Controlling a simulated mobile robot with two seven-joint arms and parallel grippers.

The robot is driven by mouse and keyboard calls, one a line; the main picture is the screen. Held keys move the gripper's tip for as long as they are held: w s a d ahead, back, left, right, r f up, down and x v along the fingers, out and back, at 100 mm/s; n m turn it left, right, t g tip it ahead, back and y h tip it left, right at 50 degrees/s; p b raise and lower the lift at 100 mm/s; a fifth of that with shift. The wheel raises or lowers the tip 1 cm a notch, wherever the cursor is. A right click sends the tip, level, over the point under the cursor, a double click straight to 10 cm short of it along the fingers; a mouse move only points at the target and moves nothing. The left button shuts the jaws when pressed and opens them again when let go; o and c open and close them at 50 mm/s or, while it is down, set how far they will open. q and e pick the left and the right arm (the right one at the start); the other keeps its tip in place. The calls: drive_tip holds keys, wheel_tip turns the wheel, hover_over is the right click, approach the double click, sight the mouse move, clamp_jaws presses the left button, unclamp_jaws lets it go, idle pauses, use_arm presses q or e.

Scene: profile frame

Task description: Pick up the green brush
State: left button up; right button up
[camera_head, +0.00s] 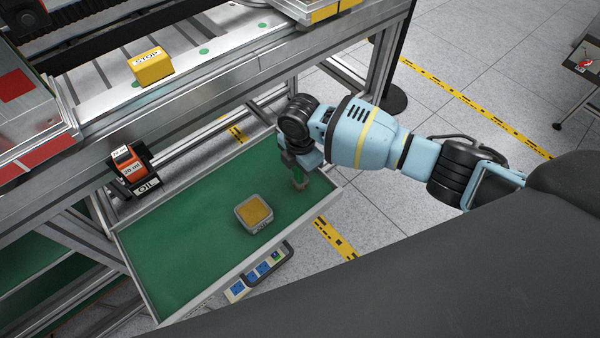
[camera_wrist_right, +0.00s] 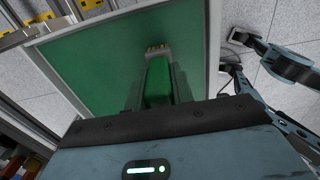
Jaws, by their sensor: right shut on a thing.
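In the head view my right gripper (camera_head: 300,181) points down over the right end of the green-floored tray (camera_head: 175,240). There I cannot make out the brush against the green floor, and I cannot tell whether it touches the tray. My left gripper is not in view.
A grey box with a yellow top (camera_head: 254,213) stands in the tray's middle. An orange and black item (camera_head: 128,163) stands at the tray's back left. A yellow STOP block (camera_head: 150,66) sits on the metal frame above. A panel with blue parts (camera_head: 257,273) is at the tray's front edge.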

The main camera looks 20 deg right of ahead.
drive_tip(key=shift+r, duration=0.15)
wheel_tip(320, 180, up, 4)
drive_tip(key=shift+f+p, duration=0.15)
drive_tip(key=shift+p, duration=0.15)
drive_tip(key=s+d+r+p, duration=0.1)
drive_tip(key=s+d+p, duration=0.1)
drive_tip(key=s, duration=1.3)
drive_tip(key=shift+s+d, duration=0.35)
drive_tip(key=shift+s, duration=0.05)
